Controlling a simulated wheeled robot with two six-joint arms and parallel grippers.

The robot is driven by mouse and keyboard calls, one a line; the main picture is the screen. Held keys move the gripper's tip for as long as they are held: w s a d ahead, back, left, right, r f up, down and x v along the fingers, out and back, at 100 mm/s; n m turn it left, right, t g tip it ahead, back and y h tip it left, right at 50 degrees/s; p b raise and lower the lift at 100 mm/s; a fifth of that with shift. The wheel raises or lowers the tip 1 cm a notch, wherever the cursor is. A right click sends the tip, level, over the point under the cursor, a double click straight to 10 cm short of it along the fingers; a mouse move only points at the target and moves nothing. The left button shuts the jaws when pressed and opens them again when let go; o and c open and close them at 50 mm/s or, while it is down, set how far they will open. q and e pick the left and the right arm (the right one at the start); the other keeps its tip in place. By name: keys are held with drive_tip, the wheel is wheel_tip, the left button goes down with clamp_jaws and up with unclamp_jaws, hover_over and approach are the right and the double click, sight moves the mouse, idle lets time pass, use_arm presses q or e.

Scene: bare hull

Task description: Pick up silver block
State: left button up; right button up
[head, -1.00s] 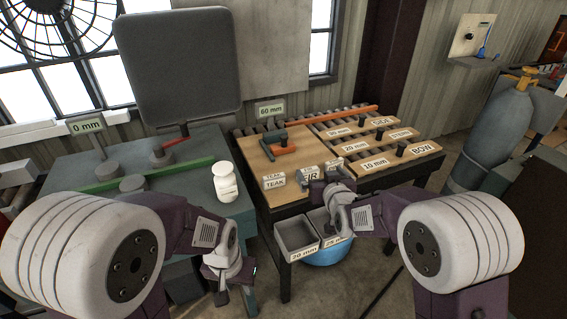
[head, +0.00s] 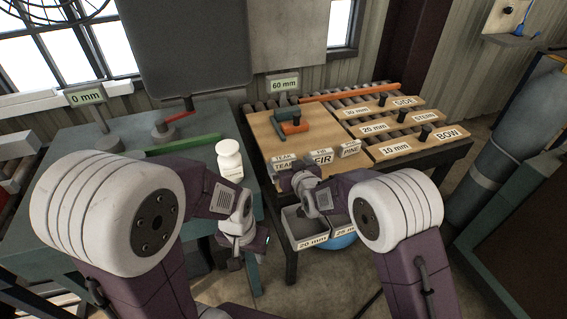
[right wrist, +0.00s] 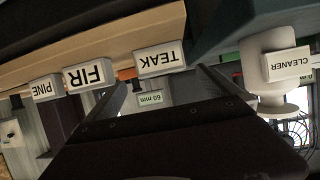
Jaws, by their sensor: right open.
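Small pale blocks lettered TEAK (head: 284,166), FIR (head: 323,158) and PINE (head: 349,149) stand along the near edge of the wooden board. They also show upside down in the right wrist view as TEAK (right wrist: 160,60), FIR (right wrist: 89,76) and PINE (right wrist: 45,89). I cannot tell which, if any, is the silver block. My right gripper (head: 291,180) is at the board's front edge, beside the TEAK and FIR blocks. In the right wrist view its jaws (right wrist: 162,82) are apart and empty, with TEAK beyond the gap. My left gripper (head: 248,258) hangs low before the green table, its jaws unclear.
A white bottle (head: 229,160) stands on the green table's right edge, left of the blocks. An orange-and-teal clamp-like tool (head: 290,126) lies on the board (head: 262,126). Grey bins (head: 302,228) hang below. Thickness-labelled boards (head: 405,150) lie right.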

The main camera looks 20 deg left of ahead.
drive_tip(key=shift+w+a, duration=0.1)
drive_tip(key=shift+a, duration=0.05)
drive_tip(key=x, duration=0.5)
drive_tip(key=shift+r, duration=0.1)
drive_tip(key=shift+c, duration=1.2)
drive_tip(key=c, duration=1.4)
drive_tip(key=shift+o, duration=0.2)
wheel_tip(320, 180, up, 10)
drive_tip(key=shift+f+p, duration=0.1)
drive_tip(key=shift+p, duration=0.55)
wheel_tip(320, 180, up, 6)
drive_tip(key=p, duration=0.6)
hover_over(284, 159)
drive_tip(key=shift+w+f+b, duration=0.1)
drive_tip(key=shift+f+b, duration=0.2)
drive_tip(key=shift+b, duration=0.05)
